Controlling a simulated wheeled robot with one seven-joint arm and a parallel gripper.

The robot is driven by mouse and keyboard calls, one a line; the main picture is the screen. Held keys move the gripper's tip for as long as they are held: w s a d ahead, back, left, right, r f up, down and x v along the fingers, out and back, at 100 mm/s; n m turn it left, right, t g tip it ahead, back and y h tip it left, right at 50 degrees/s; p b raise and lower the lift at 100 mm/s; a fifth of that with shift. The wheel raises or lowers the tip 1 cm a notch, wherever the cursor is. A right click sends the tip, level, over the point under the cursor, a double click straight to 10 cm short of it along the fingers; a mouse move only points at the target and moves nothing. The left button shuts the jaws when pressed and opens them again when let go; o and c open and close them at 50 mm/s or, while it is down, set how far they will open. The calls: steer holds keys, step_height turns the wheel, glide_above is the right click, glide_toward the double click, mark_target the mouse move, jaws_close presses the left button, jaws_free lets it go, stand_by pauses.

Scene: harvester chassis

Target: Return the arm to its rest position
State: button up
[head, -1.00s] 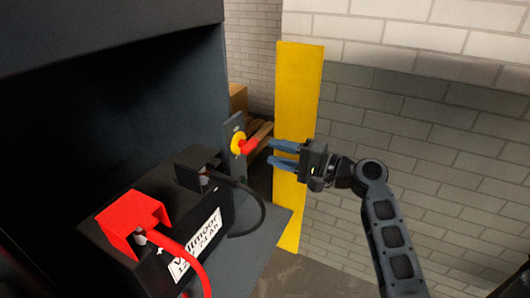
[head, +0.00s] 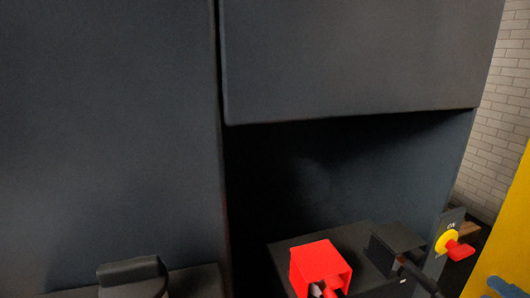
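Of my gripper, only a blue finger part (head: 507,287) shows at the bottom right corner of the head view. The rest of the gripper and the arm are out of the picture, so I cannot tell whether it is open or shut. The finger part is below and to the right of a red switch handle (head: 461,250) on a yellow disc (head: 446,241), apart from it in the picture. The handle points to the right, and the plate (head: 453,217) behind it is marked ON.
A battery with a red terminal cover (head: 318,262) and a black cover (head: 396,242) sits in the dark recess. A large dark panel (head: 360,55) hangs above it. A yellow post (head: 518,225) stands at the right edge. A dark rounded block (head: 132,275) shows at the bottom left.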

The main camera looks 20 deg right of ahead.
steer(key=s+a+f+n+g+h, duration=0.1)
steer(key=s+a+f+n+g, duration=0.15)
steer(key=s+a+f, duration=0.35)
steer(key=s+a+f+n+g+h, duration=0.1)
steer(key=s+a+f+n+g, duration=0.2)
steer(key=a, duration=0.6)
steer(key=s+a+r+n+t+y, duration=0.2)
steer(key=s+a+r+n+t, duration=0.1)
steer(key=s+a+r+n, duration=0.5)
steer(key=s+a+n, duration=0.3)
steer(key=a+n, duration=0.1)
steer(key=a, duration=0.1)
steer(key=shift+r+y, duration=0.3)
steer(key=shift+r, duration=0.05)
steer(key=shift+o, duration=0.4)
steer(key=shift+n, duration=0.25)
